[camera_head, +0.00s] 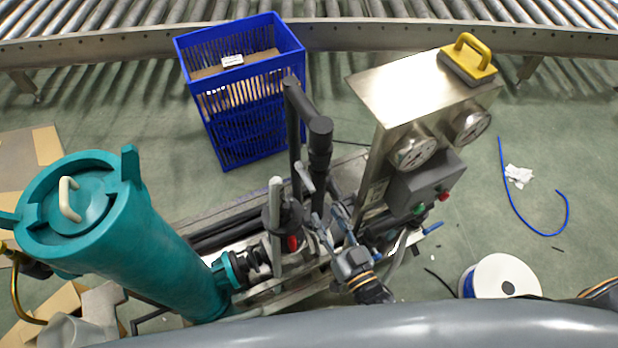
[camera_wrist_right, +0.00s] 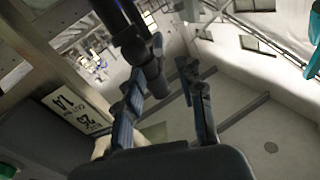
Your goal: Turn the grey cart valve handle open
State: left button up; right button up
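My right gripper (camera_head: 329,218) is in the middle of the head view, its two blue-grey fingers spread apart and empty. It points toward the dark upright pipe (camera_head: 319,150) on the cart. A short grey lever (camera_head: 303,177), which looks like the valve handle, sits beside that pipe, just beyond the fingertips; no contact is clear. In the right wrist view the gripper (camera_wrist_right: 160,78) is open, with a dark pipe (camera_wrist_right: 152,72) showing between and beyond its fingers. The grey handle cannot be made out there. My left gripper is not seen.
A steel gauge panel (camera_head: 400,85) with a yellow handle stands close right of the gripper. A tall grey bar (camera_head: 275,205) and a red part (camera_head: 292,243) are close left. A teal canister (camera_head: 150,240) stands left, and a blue crate (camera_head: 240,95) behind.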

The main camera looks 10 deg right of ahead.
aim_at(310, 183)
jog(key=x, duration=1)
jog(key=shift+d+f+p, duration=0.1)
jog(key=shift+f+p, duration=0.05)
jog(key=shift+p, duration=0.15)
jog(key=shift+w, duration=0.45)
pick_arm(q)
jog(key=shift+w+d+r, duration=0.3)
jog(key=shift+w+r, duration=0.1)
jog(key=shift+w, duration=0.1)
pick_arm(e)
grip_shut()
